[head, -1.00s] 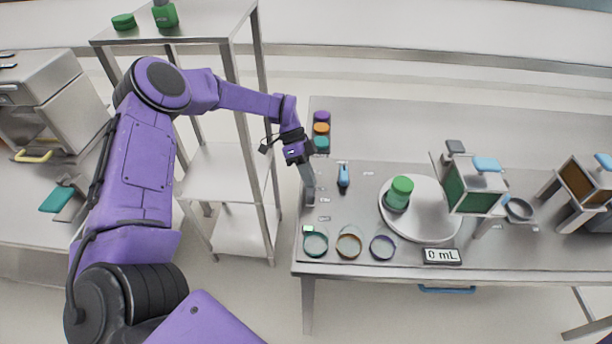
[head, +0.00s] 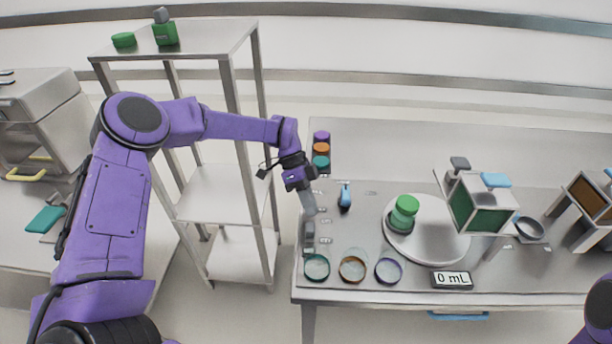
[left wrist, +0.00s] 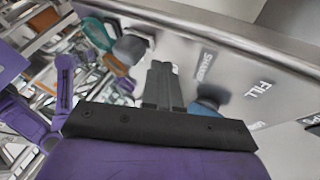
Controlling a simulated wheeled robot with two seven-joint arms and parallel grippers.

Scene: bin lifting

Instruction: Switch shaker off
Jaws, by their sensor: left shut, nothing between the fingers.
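My left gripper (head: 309,240) is shut and empty, low over the left edge of the table, close to a column of small labels. In the left wrist view its grey fingers (left wrist: 162,85) point at the steel surface beside a label reading SHAKER (left wrist: 205,65). A grey rounded knob (left wrist: 130,48) is left of the fingers, and a blue rounded part (left wrist: 208,98) is right of them. I cannot tell whether the fingers touch a switch. A round white plate (head: 440,240) carries a green-capped container (head: 404,214). My right gripper is not in view.
Teal (head: 317,267), brown (head: 353,268) and purple (head: 388,270) ring dishes line the front edge beside a 0 mL display (head: 452,280). A small blue item (head: 345,196) is right of my gripper. A metal shelf rack (head: 228,195) stands left of the table.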

